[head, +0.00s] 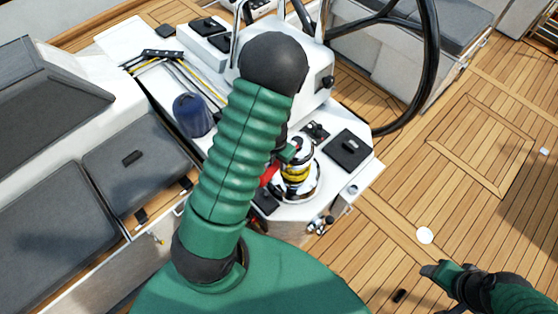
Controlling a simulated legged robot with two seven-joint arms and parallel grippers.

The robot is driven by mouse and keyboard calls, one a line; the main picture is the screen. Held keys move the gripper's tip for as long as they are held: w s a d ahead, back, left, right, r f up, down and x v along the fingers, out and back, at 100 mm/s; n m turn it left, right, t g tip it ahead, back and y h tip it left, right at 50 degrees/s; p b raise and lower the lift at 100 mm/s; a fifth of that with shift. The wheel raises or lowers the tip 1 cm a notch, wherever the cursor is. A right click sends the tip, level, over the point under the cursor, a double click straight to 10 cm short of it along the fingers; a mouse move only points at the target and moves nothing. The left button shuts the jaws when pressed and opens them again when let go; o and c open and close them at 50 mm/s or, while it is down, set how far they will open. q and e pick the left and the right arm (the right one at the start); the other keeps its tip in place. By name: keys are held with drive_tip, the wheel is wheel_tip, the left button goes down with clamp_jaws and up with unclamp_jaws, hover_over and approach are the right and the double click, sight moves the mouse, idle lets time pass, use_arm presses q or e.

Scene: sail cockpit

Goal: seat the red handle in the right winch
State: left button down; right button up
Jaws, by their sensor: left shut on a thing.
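The winch (298,182), a chrome drum wrapped in yellow rope, stands on the white console near its right front corner. The red handle (269,173) shows as a small red piece just left of the winch; my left arm hides most of it. My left gripper (287,154) is mostly behind my arm, close to the top left of the winch, and is shut on the red handle. I cannot tell whether the handle touches the winch. My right gripper (431,270) is low at the right over the deck, apart from the console; its jaw opening is unclear.
A blue covered drum (193,115) stands on the console's left side. A black steering wheel (433,60) rises behind. Grey cushions (130,165) line the left. The teak deck at right is mostly clear, with a white disc (425,235).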

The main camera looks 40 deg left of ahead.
use_arm(q)
drive_tip(key=shift+f, duration=0.4)
drive_tip(key=c, duration=1.1)
unclamp_jaws()
drive_tip(key=shift+o, duration=0.3)
drive_tip(key=o, duration=0.4)
wheel_tip(320, 180, up, 9)
drive_tip(key=p, duration=0.9)
drive_tip(key=shift+r, duration=0.15)
